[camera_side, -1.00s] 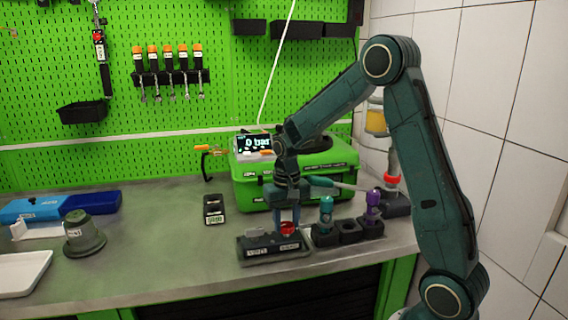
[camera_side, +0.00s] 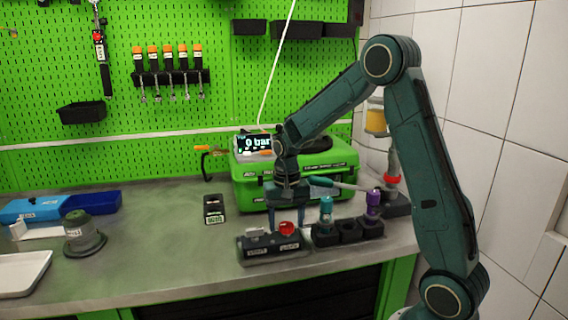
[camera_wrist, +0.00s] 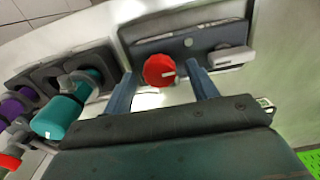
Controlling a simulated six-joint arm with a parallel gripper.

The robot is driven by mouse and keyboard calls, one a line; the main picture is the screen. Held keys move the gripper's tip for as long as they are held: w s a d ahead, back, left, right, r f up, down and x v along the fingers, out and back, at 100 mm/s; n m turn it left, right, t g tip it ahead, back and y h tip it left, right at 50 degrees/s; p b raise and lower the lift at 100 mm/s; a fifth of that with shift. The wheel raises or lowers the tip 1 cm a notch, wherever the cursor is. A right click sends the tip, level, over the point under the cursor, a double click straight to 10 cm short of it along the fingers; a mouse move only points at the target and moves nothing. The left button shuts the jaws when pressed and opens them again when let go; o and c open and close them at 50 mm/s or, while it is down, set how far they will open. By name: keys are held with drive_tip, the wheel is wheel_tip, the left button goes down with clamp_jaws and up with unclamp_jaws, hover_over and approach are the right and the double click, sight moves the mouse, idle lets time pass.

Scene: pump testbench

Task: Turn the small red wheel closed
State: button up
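The small red wheel (camera_side: 287,228) sits on the right part of a dark block (camera_side: 262,250) near the front edge of the bench. It also shows in the wrist view (camera_wrist: 158,71), with a white mark on its right side. My gripper (camera_side: 287,214) is above the wheel, pointing down, with its fingers spread wide. In the wrist view my gripper (camera_wrist: 160,74) has one finger on each side of the wheel, with a visible gap on both sides. It holds nothing.
A grey-white handle (camera_wrist: 231,57) is on the same block, beside the wheel. A holder with a teal bottle-like part (camera_side: 326,206) and a purple one (camera_side: 373,203) stands close on the right. A green case (camera_side: 330,172) with a display reading 0 bar (camera_side: 256,144) is behind.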

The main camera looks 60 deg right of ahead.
sight(287, 225)
drive_tip(key=shift+r, duration=0.1)
wheel_tip(287, 225, up, 14)
drive_tip(key=shift+f, duration=0.2)
idle(0.7)
drive_tip(key=shift+a, duration=0.1)
drive_tip(key=s+a+r+n+t, duration=0.1)
drive_tip(key=s+a+n, duration=0.3)
drive_tip(key=s, duration=0.6)
drive_tip(key=s+a+r+n+t, duration=0.1)
drive_tip(key=s+a+n+t, duration=0.3)
drive_tip(key=s+a, duration=0.5)
drive_tip(key=shift+s+a+n+t, duration=0.3)
drive_tip(key=shift+s+n, duration=0.3)
drive_tip(key=shift+s, duration=0.3)
